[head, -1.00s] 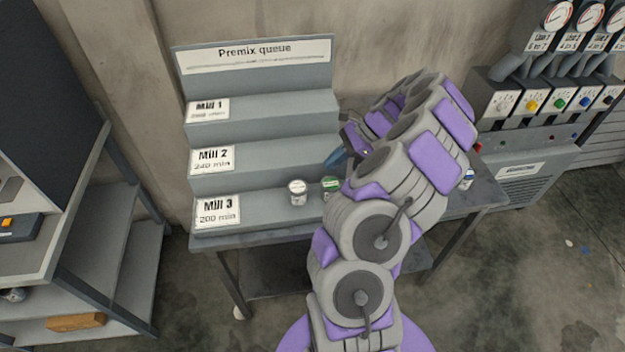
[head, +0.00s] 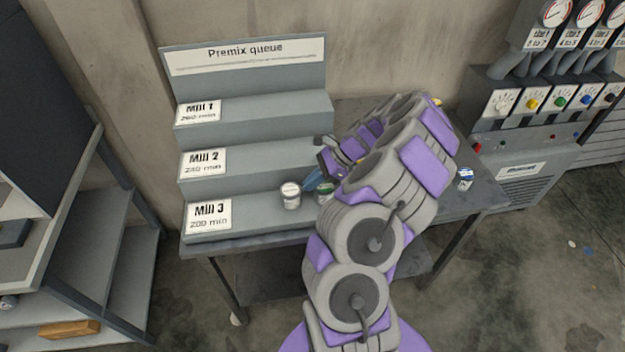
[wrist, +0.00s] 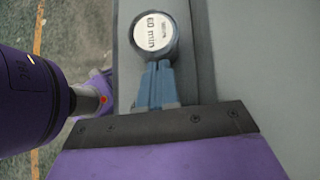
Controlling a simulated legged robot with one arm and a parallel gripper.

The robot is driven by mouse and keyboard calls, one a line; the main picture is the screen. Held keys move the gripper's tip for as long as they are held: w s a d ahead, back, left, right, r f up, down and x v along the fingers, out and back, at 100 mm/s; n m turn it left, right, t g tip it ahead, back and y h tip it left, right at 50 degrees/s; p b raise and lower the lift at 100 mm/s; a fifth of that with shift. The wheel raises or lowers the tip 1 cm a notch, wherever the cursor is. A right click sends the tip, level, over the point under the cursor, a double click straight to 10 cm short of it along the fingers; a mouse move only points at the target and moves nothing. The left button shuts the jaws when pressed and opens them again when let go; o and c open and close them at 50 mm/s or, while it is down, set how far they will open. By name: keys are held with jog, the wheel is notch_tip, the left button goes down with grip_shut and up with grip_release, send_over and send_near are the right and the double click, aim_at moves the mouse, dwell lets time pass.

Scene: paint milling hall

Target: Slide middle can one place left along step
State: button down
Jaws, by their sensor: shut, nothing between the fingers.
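On the lowest step, marked Mill 3, a can with a white lid (head: 290,195) stands upright. A can with a green lid (head: 325,192) stands close to its right, partly behind my arm. My gripper (head: 309,184) is shut and empty, its blue fingers low at the gap between these two cans. In the wrist view the shut fingers (wrist: 157,68) point at the side of the white-lidded can (wrist: 155,32), whose lid reads "60 min". The tips are at its edge; I cannot tell whether they touch. The green-lidded can is not visible there.
The stepped Premix queue rack (head: 255,110) stands on a table (head: 450,205). The Mill 3 step is free left of the white-lidded can, up to the Mill 3 card (head: 209,214). A blue-marked can (head: 465,178) stands at the table's right. The upper steps look empty where visible.

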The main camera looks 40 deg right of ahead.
aim_at(296, 188)
jog(key=shift+d+f, duration=0.1)
jog(key=shift+d, duration=0.45)
jog(key=shift+a, duration=0.35)
jog(key=w+a+p, duration=0.1)
jog(key=a+p, duration=0.1)
jog(key=a, duration=0.1)
jog(key=w+a+p, duration=0.2)
jog(key=a, duration=0.1)
jog(key=w+a+p, duration=0.1)
jog(key=a+p, duration=0.2)
jog(key=shift+w+a+r, duration=0.15)
jog(key=shift+w+r, duration=0.15)
jog(key=shift+w+a+f, duration=0.15)
jog(key=shift+w+a, duration=0.15)
jog(key=shift+a, duration=0.5)
jog(key=shift+s+d+r+p, duration=0.1)
jog(key=shift+d+r+p, duration=0.3)
jog(key=shift+d+p, duration=0.1)
jog(key=p+v, duration=0.5)
jog(key=v, duration=0.3)
jog(key=shift+s+r+p, duration=0.1)
jog(key=shift+r+p, duration=0.1)
jog(key=shift+p, duration=0.1)
jog(key=shift+s+d+r, duration=0.1)
jog(key=shift+d, duration=0.15)
